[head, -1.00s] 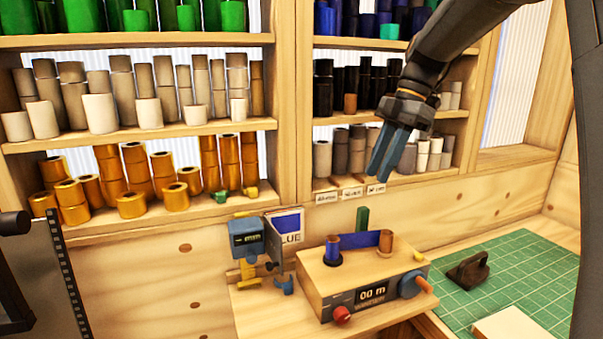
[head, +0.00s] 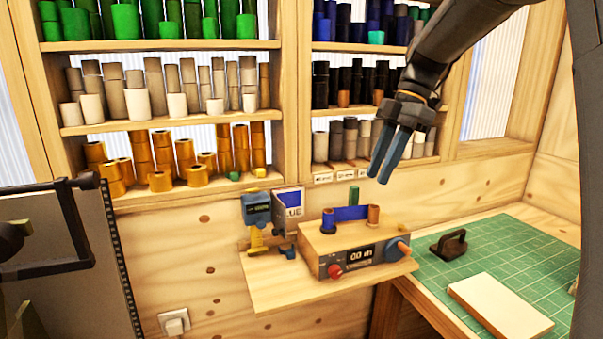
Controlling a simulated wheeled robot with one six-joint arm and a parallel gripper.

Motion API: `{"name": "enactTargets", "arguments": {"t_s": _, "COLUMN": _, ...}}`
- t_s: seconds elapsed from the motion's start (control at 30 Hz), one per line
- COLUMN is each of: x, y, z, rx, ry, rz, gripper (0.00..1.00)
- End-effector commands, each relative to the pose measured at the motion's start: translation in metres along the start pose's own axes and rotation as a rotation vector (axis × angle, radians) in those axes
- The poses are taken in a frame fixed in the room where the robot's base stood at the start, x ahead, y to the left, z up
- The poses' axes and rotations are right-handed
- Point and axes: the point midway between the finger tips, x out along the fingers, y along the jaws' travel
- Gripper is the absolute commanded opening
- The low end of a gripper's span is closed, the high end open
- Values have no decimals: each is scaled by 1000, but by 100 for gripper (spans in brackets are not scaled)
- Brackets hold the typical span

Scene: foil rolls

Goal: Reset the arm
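My gripper (head: 384,170) hangs from my dark arm at the upper right, in front of the right shelf. Its two blue fingers point downward with a narrow gap between them, and no object shows between them. Below it and to its left is a wooden winding box (head: 355,250) with a "00 m" display, a red knob and a blue crank with an orange handle. A blue strip of foil (head: 351,213) spans a dark blue spool (head: 328,221) and a copper-coloured spool (head: 374,215) on top. The gripper appears apart from all of these.
Shelves hold green, beige, gold (head: 160,181), blue and black rolls. A blue device (head: 257,209) stands left of the box. A green cutting mat (head: 500,255) at right carries a dark handled tool (head: 449,244) and a pale block (head: 499,304). A grey panel stands at left.

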Motion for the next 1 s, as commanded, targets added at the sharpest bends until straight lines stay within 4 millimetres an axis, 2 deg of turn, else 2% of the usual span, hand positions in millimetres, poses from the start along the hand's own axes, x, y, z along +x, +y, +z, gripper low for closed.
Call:
{"name": "enactTargets", "arguments": {"t_s": 0.37, "x": 47, "y": -12, "z": 17, "rx": 252, "ry": -56, "rz": 13, "gripper": 25}}
{"name": "enactTargets", "arguments": {"t_s": 0.57, "x": 86, "y": -24, "z": 30, "rx": 466, "ry": -104, "rz": 36, "gripper": 25}}
{"name": "enactTargets", "arguments": {"t_s": 0.67, "x": 113, "y": -34, "z": 39, "rx": 609, "ry": -136, "rz": 57, "gripper": 25}}
{"name": "enactTargets", "arguments": {"t_s": 0.77, "x": 148, "y": -50, "z": 51, "rx": 797, "ry": -173, "rz": 94, "gripper": 25}}
{"name": "enactTargets", "arguments": {"t_s": 1.0, "x": 237, "y": -100, "z": 76, "rx": 1279, "ry": -236, "rz": 239, "gripper": 25}}
